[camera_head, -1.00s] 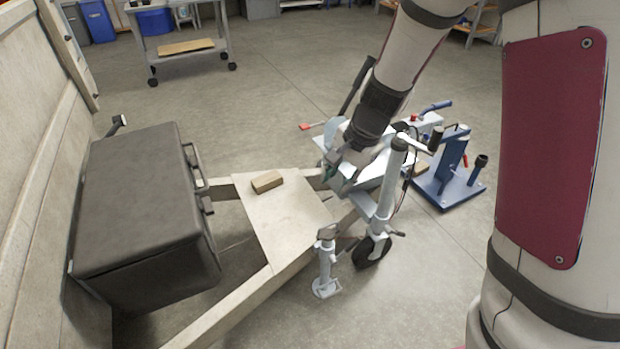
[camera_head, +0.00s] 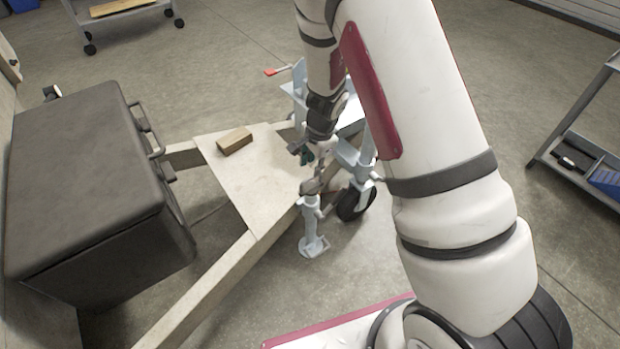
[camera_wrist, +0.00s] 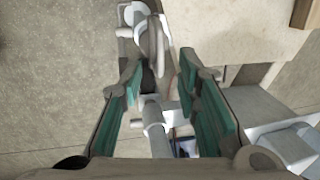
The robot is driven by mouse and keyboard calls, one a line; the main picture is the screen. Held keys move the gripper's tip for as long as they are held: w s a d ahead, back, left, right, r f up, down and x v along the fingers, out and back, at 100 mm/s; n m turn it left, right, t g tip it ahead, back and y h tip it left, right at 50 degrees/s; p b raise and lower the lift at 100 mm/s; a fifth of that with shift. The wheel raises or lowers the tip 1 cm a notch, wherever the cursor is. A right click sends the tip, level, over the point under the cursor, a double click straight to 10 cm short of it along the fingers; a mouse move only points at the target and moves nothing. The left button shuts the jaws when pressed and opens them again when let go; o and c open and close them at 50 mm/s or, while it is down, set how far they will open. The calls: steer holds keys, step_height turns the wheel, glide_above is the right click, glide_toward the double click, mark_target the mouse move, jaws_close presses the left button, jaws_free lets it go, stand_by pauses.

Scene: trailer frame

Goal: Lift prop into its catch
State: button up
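The prop (camera_head: 311,226), a pale blue-grey leg with a flat foot plate, stands upright beside the trailer frame (camera_head: 225,275). Its foot looks at or near the floor. My gripper (camera_head: 309,172) points down just above the prop's top end. In the wrist view my gripper (camera_wrist: 160,65) is open, its teal-padded fingers apart. A grey loop-shaped piece (camera_wrist: 152,48) shows between and beyond the fingertips, and a pale tube (camera_wrist: 155,130) runs below it. I cannot tell whether the fingers touch either. The catch cannot be made out clearly.
The jockey wheel (camera_head: 355,203) is close to the right of the prop. A wooden block (camera_head: 235,141) lies on the frame's plate (camera_head: 255,185). A dark box (camera_head: 95,190) sits at left, and a shelf cart (camera_head: 585,160) stands at right. The floor in front of the prop is open.

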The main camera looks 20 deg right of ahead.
mark_target(310, 178)
steer(key=shift+w+a+f+b, duration=0.15)
steer(key=shift+f+b, duration=0.2)
steer(key=shift+f, duration=0.55)
steer(key=shift+w+f+b, duration=0.2)
steer(key=shift+f+b, duration=0.15)
steer(key=shift+f, duration=0.6)
steer(key=shift+w+a+f+b, duration=0.15)
steer(key=shift+f+b, duration=0.2)
steer(key=shift+f, duration=0.55)
steer(key=shift+d, duration=0.1)
steer(key=shift+c, duration=0.4)
jaws_close()
